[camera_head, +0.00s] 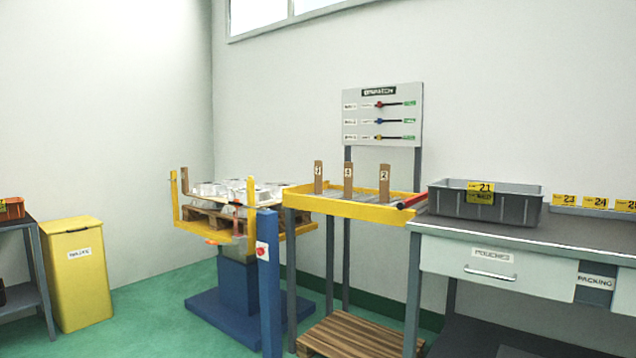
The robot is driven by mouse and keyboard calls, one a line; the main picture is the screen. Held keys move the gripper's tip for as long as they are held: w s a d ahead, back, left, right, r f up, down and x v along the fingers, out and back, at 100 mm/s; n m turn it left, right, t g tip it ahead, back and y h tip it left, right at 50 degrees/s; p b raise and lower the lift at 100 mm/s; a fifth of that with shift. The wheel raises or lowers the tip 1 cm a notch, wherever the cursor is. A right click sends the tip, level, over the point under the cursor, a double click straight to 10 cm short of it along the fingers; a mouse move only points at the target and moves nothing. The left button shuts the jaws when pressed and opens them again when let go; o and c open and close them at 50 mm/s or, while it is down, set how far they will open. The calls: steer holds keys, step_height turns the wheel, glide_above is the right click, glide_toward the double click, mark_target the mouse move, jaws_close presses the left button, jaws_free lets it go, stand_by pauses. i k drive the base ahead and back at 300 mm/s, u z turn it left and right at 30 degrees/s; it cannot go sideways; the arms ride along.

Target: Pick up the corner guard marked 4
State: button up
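Three brown corner guards stand upright in a row on the yellow-framed roller table. Each has a small white number label near its top. The left guard (318,178) has a label too small to read surely. The middle guard (348,179) has a label that looks like 4, but it is blurred. The right guard (384,183) seems to read 2. The guards stand apart from each other, with nothing in front of them. My gripper is not in view.
The yellow roller table (352,207) has a red bar at its right end. A grey bin (486,206) sits on the bench at right. A loaded pallet on a blue lift (237,284) stands left, behind a blue post (269,290). Green floor (150,325) is open at front left.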

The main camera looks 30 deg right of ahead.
mark_target(348, 166)
steer(key=u, duration=0.25)
steer(key=i, duration=1.45)
steer(key=z, duration=0.3)
steer(key=i, duration=1.2)
steer(key=z, duration=1.55)
steer(key=i, duration=0.75)
steer(key=z, duration=0.7)
